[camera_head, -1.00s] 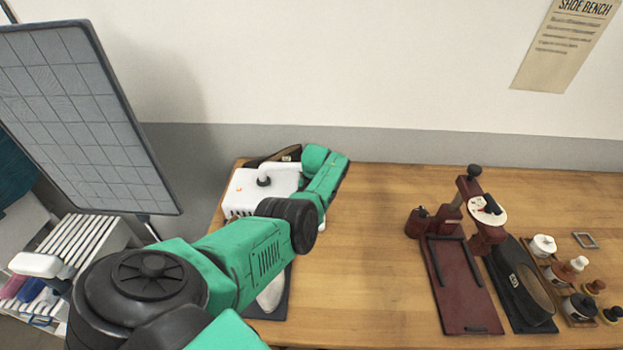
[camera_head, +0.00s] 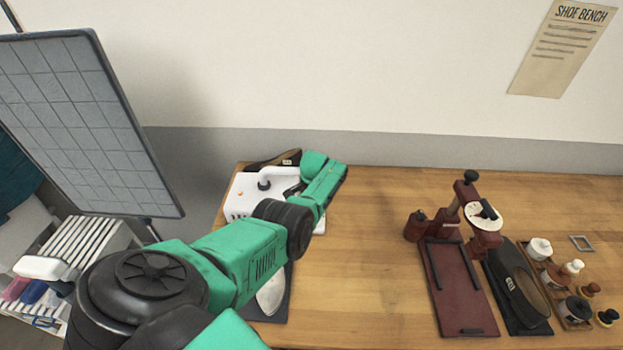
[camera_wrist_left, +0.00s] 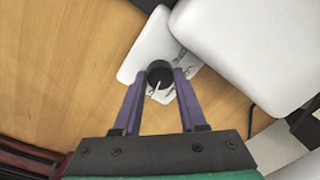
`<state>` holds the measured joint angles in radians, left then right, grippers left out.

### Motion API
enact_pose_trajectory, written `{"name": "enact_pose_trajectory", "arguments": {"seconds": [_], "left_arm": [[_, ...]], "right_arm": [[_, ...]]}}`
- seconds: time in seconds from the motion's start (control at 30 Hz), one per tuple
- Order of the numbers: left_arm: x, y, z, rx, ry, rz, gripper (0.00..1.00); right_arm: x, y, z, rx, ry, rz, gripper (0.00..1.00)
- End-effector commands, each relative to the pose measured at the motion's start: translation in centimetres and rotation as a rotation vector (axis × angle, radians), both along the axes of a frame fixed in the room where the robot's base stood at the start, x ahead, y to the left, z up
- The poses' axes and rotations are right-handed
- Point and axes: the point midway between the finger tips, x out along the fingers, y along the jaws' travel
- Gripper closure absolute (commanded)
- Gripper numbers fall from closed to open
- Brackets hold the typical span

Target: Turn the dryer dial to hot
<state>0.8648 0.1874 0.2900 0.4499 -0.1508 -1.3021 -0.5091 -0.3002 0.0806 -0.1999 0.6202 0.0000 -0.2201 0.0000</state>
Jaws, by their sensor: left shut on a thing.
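The white dryer (camera_head: 245,190) stands at the back left of the bench, partly behind my left arm. In the left wrist view its large white body (camera_wrist_left: 250,40) fills the upper right. Beside it a white plate (camera_wrist_left: 147,48) with dark markings carries the round black dial (camera_wrist_left: 160,72), which has a pale pointer line slanting to the lower left. The markings are too small to read. My left gripper (camera_wrist_left: 162,80) has its two purple fingers closed on either side of the dial. In the head view the arm hides the dial and fingers. My right gripper is not in view.
A shoe (camera_head: 272,295) lies on a dark mat near the left front edge. The middle of the bench (camera_head: 365,240) is clear.

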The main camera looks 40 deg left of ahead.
Motion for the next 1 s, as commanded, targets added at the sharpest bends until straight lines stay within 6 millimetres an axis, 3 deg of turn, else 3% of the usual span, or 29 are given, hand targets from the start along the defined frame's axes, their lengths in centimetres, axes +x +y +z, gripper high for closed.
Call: {"name": "enact_pose_trajectory", "arguments": {"seconds": [0.27,0.3,0.33,0.37,0.77,1.0], "left_arm": [[0.2,0.1,0.2,0.005,-0.007,-0.001,1.00],[0.2,0.1,0.2,0.005,-0.006,-0.001,0.44],[0.2,0.1,0.2,0.005,-0.006,0.000,0.32],[0.2,0.1,0.2,0.004,-0.006,0.000,0.29],[0.2,0.0,0.2,0.001,-0.003,-0.001,0.29],[0.3,-0.2,1.8,0.002,-0.004,-0.003,0.29]], "right_arm": [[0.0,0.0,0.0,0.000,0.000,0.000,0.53],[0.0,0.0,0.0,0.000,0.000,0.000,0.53],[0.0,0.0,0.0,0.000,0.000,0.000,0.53],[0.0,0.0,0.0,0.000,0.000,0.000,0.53],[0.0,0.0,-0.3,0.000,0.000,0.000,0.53],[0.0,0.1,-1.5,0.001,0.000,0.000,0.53]]}}
